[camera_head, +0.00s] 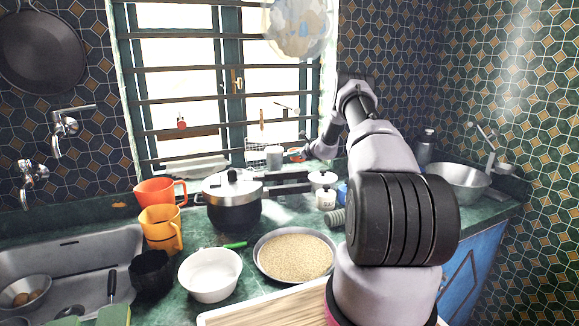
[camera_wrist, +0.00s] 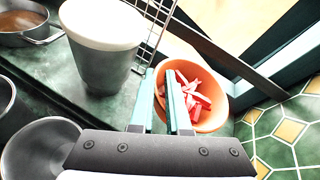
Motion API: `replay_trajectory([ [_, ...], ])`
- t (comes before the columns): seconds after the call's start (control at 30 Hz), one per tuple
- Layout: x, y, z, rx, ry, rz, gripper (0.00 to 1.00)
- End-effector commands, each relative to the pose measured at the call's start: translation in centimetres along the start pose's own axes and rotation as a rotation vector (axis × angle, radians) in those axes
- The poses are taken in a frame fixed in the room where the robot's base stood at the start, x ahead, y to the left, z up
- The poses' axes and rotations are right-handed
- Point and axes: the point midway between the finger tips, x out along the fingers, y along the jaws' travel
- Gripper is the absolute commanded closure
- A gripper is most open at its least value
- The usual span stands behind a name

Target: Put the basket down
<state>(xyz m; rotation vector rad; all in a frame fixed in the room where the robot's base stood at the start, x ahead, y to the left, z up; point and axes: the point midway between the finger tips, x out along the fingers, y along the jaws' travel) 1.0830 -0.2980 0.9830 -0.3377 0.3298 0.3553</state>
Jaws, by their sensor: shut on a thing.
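The likeliest basket is an orange, bowl-shaped container (camera_wrist: 211,118) with red and pale pieces in it. In the wrist view it is right of centre, and its left wall passes between the two pale teal fingers of my gripper (camera_wrist: 162,98). One finger overlaps the inside and the other is outside. My gripper appears shut on this wall. In the head view the orange container (camera_head: 297,151) is a small patch by the window, beside my gripper (camera_head: 304,154). I cannot tell whether its underside touches anything.
A grey cup with a white top (camera_wrist: 103,45) stands close left of my gripper. A wire rack (camera_wrist: 155,22) is just behind it. Window bars (camera_wrist: 235,62) are close behind the container. In the head view, a pressure cooker (camera_head: 232,200) and a pan of grain (camera_head: 295,257) occupy the counter.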

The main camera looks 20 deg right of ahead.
Motion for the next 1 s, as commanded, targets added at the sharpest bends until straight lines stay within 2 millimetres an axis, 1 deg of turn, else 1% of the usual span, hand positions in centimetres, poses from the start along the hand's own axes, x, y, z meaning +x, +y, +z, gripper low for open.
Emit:
replay_trajectory([
  [0.03,0.2,0.2,-0.6,0.002,0.0,0.0,1.0],
  [0.17,0.6,0.4,-1.2,0.001,-0.002,0.0,1.0],
  [0.4,1.7,1.2,-4.1,0.0,-0.001,0.001,1.0],
  [0.77,1.9,1.4,-4.5,0.0,-0.001,0.0,1.0],
  [0.8,1.9,1.4,-4.5,0.0,-0.001,0.0,0.74],
  [0.83,1.9,1.3,-4.5,0.0,-0.001,0.0,0.63],
  [0.87,1.9,1.3,-4.5,0.0,-0.001,0.0,0.55],
  [1.0,1.9,1.3,-4.5,0.0,-0.001,0.001,0.55],
])
